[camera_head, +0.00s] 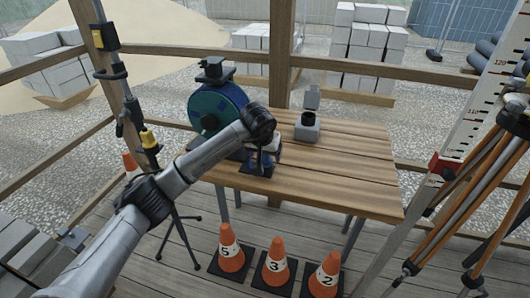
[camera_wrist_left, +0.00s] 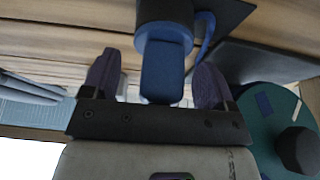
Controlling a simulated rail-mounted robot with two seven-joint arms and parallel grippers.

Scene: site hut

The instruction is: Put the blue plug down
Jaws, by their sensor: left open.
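The blue plug (camera_wrist_left: 165,50) is between the two fingers of my left gripper (camera_wrist_left: 158,82) in the left wrist view, with a gap on each side. The plug appears to rest on a dark mat (camera_wrist_left: 230,12) on the wooden table, with a blue cable beside it. My left gripper is open around the plug. In the head view my left gripper (camera_head: 263,158) is low over the table's left part, above the dark mat (camera_head: 257,171), and my arm mostly hides the plug there. My right gripper is in neither view.
A teal cable reel (camera_head: 207,112) stands left of the gripper. A grey socket box (camera_head: 307,127) with a raised lid stands at the table's back. The table's right side (camera_head: 350,170) is clear. Traffic cones (camera_head: 278,262) stand in front; a tripod (camera_head: 480,190) is at right.

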